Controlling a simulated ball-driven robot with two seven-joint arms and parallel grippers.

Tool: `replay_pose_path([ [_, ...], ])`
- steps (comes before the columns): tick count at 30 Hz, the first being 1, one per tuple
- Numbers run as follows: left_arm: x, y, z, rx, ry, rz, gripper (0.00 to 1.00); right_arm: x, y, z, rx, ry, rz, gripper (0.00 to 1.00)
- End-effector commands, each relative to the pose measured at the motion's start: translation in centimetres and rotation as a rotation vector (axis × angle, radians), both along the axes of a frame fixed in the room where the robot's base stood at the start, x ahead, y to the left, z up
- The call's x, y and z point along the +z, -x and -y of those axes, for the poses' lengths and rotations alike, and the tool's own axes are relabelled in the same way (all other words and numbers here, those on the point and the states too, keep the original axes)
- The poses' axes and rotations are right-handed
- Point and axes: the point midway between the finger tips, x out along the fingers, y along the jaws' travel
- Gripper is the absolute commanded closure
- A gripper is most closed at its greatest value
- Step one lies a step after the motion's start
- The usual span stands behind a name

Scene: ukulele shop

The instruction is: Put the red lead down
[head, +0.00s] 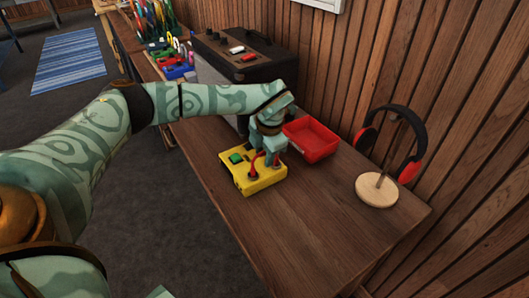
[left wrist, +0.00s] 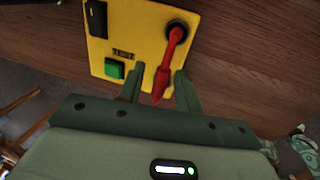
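A yellow tester box (head: 244,182) with a green button sits on the wooden bench. The left wrist view shows its face (left wrist: 148,50), a black switch and the word TEST. The red lead (head: 254,165) rises from a dark round socket on the box and bends toward my left gripper (head: 272,160). In the left wrist view the red lead (left wrist: 168,65) runs from the socket to between the fingers of my left gripper (left wrist: 158,82). Gaps show on both sides of it, so the fingers look open around it. My right gripper is not in view.
A red tray (head: 311,139) stands just behind the box. Headphones (head: 400,135) hang on a stand with a round wooden base (head: 377,190) at the right. A large black case (head: 235,62) stands further back. The bench's front right is clear.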

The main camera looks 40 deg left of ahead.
Motion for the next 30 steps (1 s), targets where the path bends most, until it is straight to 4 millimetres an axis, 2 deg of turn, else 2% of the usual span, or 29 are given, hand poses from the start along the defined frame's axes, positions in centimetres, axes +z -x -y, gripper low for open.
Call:
replay_pose_path([
  [5, 0.3, 0.0, 0.0, 0.001, 0.0, 0.001, 0.65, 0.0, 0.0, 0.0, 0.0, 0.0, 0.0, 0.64],
  [7, 1.3, 0.0, 0.1, 0.0, 0.0, 0.003, 0.65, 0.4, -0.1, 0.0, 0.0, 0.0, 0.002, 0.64],
  [16, 8.2, 0.5, 1.3, 0.0, 0.0, 0.005, 0.65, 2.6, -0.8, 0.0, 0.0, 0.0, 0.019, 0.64],
  [21, 11.0, 0.7, 1.9, -0.001, -0.001, 0.003, 0.65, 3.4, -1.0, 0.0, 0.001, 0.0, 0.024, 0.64],
  [25, 12.0, 0.8, 2.1, 0.0, -0.001, 0.0, 0.65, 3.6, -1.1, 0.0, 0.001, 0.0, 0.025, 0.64],
  [30, 12.1, 0.9, 2.1, 0.0, 0.0, -0.001, 0.65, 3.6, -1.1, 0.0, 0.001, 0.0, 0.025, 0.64],
])
